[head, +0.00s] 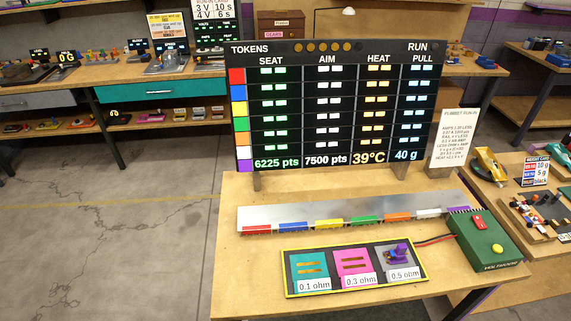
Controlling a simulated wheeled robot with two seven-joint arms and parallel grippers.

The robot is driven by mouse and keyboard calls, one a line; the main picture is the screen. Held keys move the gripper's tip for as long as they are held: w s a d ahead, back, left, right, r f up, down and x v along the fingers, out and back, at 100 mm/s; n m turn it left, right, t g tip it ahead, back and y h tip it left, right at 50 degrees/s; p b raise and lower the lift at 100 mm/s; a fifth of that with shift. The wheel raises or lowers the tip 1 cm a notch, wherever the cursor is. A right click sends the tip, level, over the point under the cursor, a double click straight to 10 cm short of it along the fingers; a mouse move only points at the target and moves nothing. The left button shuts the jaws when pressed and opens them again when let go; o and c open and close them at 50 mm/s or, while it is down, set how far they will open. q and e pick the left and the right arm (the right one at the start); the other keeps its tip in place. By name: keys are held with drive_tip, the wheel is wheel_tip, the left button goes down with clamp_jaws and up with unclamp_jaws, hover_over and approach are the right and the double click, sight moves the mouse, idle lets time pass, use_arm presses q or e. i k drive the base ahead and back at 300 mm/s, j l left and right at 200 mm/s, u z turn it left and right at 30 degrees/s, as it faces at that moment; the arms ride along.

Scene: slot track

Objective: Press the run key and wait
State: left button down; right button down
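A green box (483,243) stands at the right end of the table. It has a yellow round button (497,249) and a red switch-like part (478,223) on top; I cannot read which one is the run key. The scoreboard (339,105) shows "RUN" at its top right, with columns for seat, aim, heat and pull. Its bottom row reads 6225 pts, 7500 pts, 39°C and 40 g. Neither of my grippers is in the head view.
A long metal strip (340,210) with colored blocks lies before the scoreboard. A yellow-edged tray (289,290) holds teal, pink and grey pads; a purple piece (399,254) sits on the 0.5 ohm pad. Red and black wires (433,239) run to the box. The table's left front is clear.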

sight(497, 249)
drive_tip(key=z, duration=1.6)
